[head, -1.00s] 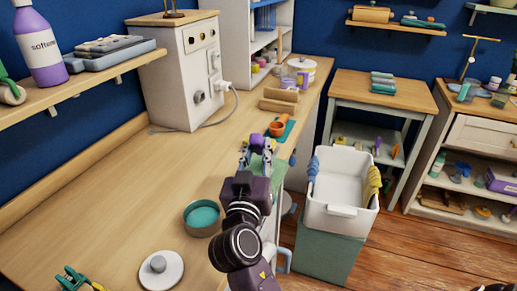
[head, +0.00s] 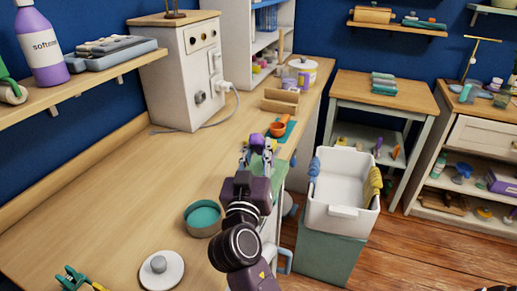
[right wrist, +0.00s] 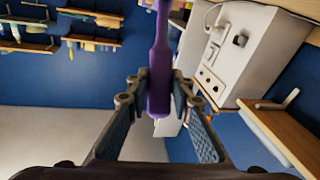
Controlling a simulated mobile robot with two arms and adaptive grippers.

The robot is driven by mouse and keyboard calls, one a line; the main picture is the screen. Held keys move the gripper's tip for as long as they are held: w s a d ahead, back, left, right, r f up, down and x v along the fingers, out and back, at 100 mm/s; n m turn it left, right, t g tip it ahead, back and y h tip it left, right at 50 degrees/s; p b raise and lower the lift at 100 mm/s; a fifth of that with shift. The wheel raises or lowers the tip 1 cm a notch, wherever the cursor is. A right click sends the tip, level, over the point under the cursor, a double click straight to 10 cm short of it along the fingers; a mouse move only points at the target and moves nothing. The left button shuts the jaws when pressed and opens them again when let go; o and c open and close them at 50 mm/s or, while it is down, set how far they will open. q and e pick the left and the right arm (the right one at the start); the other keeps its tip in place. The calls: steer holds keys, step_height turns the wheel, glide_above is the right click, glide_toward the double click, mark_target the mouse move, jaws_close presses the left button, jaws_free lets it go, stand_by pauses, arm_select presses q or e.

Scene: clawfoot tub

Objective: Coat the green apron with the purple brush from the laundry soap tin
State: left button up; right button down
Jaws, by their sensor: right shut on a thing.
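My right gripper (head: 257,155) is shut on the purple brush (right wrist: 160,75) and holds it above the counter near its front edge. In the right wrist view the purple handle stands upright between the fingers; the bristles cannot be made out. My left gripper is not in view.
A white basin (head: 343,217) on a green stand is right of the counter. An orange scoop (head: 278,129) and a wooden block (head: 280,101) lie beyond the gripper. A white control box (head: 184,80) stands behind. The counter's left middle is clear.

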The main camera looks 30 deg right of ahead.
steer(key=shift+w+a+r, duration=0.1)
steer(key=shift+r, duration=0.2)
steer(key=shift+s+d+f+m, duration=0.1)
steer(key=shift+s+d+m, duration=0.2)
steer(key=shift+s+d, duration=0.3)
steer(key=shift+f, duration=0.1)
steer(key=shift+f+b, duration=0.35)
stand_by(0.5)
steer(key=shift+w+a+r, duration=0.1)
steer(key=shift+w+r, duration=0.05)
steer(key=shift+r, duration=0.3)
stand_by(0.8)
